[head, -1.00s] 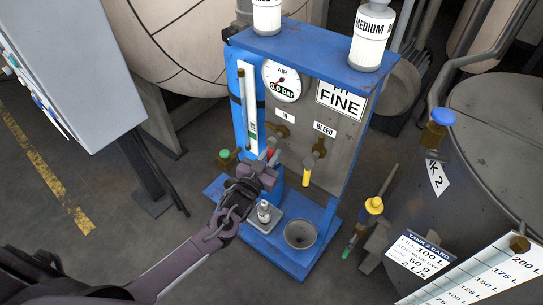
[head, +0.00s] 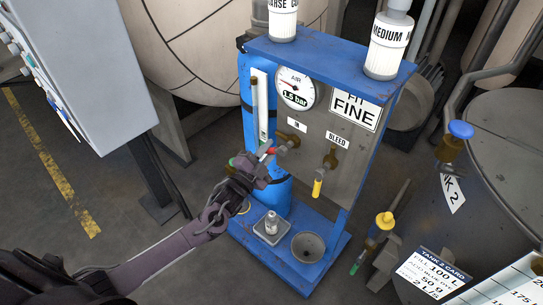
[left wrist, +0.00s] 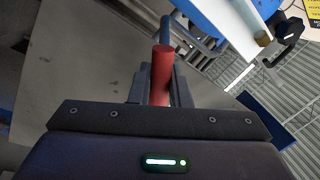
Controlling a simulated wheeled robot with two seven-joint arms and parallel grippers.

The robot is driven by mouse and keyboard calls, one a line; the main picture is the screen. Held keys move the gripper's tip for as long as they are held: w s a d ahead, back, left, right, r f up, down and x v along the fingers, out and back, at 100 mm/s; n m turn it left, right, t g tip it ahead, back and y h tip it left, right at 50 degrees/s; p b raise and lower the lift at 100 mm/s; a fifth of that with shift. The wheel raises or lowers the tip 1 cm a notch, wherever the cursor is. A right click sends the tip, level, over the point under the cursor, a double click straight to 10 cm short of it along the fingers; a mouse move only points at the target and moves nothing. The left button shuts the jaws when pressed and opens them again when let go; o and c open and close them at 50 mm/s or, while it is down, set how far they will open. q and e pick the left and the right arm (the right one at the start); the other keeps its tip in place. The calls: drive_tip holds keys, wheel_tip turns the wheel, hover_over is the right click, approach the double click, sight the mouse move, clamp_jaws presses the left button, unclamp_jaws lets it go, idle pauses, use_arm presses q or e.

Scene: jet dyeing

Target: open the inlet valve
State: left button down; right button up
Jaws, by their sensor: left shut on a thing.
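The inlet valve (head: 289,138), under the IN label (head: 297,124), is a brass valve on the grey panel of the blue stand. Its lever has a red grip (head: 272,150) and points left and slightly down. My left gripper (head: 267,154) is shut on this grip. In the left wrist view, the red grip (left wrist: 162,72) sits between the two dark fingers of my left gripper (left wrist: 160,88). The AIR gauge (head: 296,88) above reads about 1.8 bar. My right gripper is not in view.
The bleed valve (head: 330,160) with a yellow handle hangs right of the inlet valve. White bottles, one marked MEDIUM (head: 389,44), stand on top. A tank (head: 500,150) is at right.

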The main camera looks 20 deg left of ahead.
use_arm(q)
drive_tip(key=m, duration=0.1)
drive_tip(key=r+m, duration=0.1)
drive_tip(key=m+h, duration=0.1)
drive_tip(key=m, duration=0.1)
drive_tip(key=shift+w+a+r, duration=0.15)
drive_tip(key=shift+a+r, duration=0.25)
drive_tip(key=shift+r+m+h, duration=0.3)
drive_tip(key=shift+r+m, duration=0.1)
drive_tip(key=shift+m, duration=0.55)
drive_tip(key=shift+r+m+h, duration=0.3)
drive_tip(key=shift+r+m, duration=0.05)
drive_tip(key=shift+m, duration=0.6)
drive_tip(key=c, duration=1.4)
unclamp_jaws()
drive_tip(key=shift+c, duration=0.2)
drive_tip(key=shift+a, duration=0.1)
drive_tip(key=shift+s+a+f, duration=0.1)
drive_tip(key=shift+s+f, duration=0.05)
drive_tip(key=shift+s, duration=0.15)
drive_tip(key=v, duration=0.7)
drive_tip(key=shift+b, duration=0.3)
